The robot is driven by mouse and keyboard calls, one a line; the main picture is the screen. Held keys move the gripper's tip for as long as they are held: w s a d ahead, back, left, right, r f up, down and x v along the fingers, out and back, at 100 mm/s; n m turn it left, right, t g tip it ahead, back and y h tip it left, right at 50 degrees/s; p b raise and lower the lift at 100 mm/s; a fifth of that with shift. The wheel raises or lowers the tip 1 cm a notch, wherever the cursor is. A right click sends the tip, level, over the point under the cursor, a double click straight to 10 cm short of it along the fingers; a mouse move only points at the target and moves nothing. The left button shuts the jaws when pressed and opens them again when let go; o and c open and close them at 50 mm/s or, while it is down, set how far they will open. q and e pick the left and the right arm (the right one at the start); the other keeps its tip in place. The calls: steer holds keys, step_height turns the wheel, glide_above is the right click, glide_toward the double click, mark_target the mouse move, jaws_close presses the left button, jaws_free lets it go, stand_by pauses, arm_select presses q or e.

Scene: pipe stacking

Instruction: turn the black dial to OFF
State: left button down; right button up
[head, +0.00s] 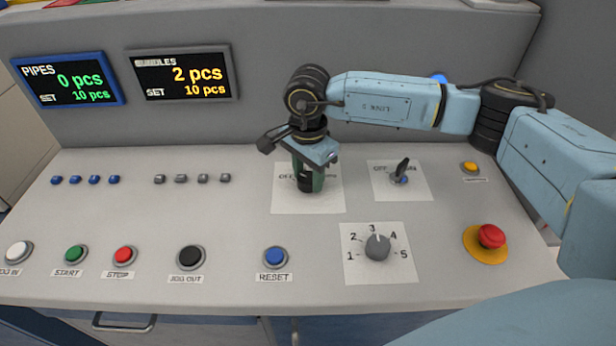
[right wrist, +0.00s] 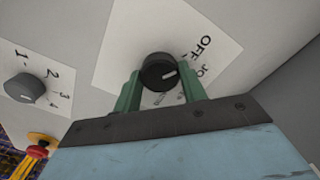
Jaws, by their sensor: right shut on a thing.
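The black dial (right wrist: 158,72) sits on a white label plate (right wrist: 118,45) in the right wrist view. Its white pointer line is aimed to the right, close to the lettering "OFF" and a partly hidden "JO...". My right gripper (head: 308,185) is over the dial's plate (head: 285,203) in the head view and hides most of the dial and lettering. In the right wrist view its green fingers (right wrist: 163,92) stand on both sides of the dial, shut on it. My left gripper is not in view.
A second OFF-labelled switch (head: 400,172) and a numbered grey knob (head: 377,247) are close by. A red mushroom button (head: 491,236) lies to the right. Several push buttons, including blue RESET (head: 275,257), line the front. Two displays (head: 182,74) stand behind.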

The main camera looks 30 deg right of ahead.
mark_target(308, 178)
steer(key=shift+n, duration=0.3)
steer(key=shift+r, duration=0.1)
steer(key=o, duration=1)
step_height(308, 178, up, 13)
steer(key=shift+r, duration=0.15)
steer(key=shift+p, duration=0.3)
